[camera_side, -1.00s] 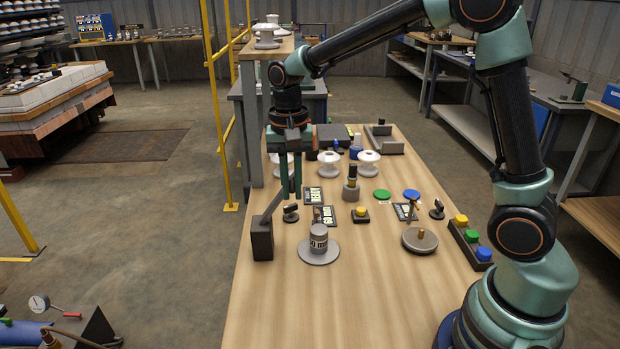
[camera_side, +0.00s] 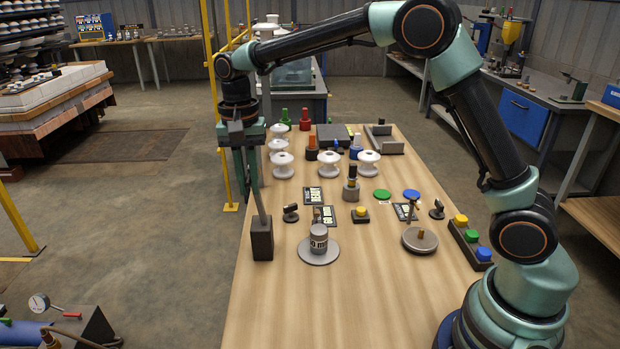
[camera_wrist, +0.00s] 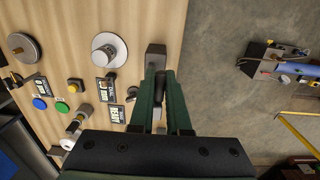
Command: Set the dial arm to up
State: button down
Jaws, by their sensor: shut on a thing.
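The dial arm (camera_side: 259,203) is a grey bar rising from a dark block (camera_side: 262,242) at the table's left edge. It stands nearly upright in the side view, with its top tilted a little to the left. My gripper (camera_side: 248,180) points down with its green fingers shut on the upper part of the bar. In the wrist view the bar runs between the fingers (camera_wrist: 161,82) from the block (camera_wrist: 156,50). The fingers hide part of the bar.
A grey cylinder on a round plate (camera_side: 319,257) stands right of the block. Small switches, label plates and a yellow button (camera_side: 360,211) lie beyond it. White insulators (camera_side: 283,170) stand farther back. A yellow post (camera_side: 212,90) rises beside the table's left edge. The front tabletop is clear.

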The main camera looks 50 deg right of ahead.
jog(key=shift+w+a, duration=0.15)
jog(key=shift+a, duration=0.1)
dwell(0.3)
jog(key=c, duration=0.9)
grip_release()
jog(key=shift+d, duration=0.1)
notch_tip(320, 180, up, 12)
jog(key=shift+w, duration=0.2)
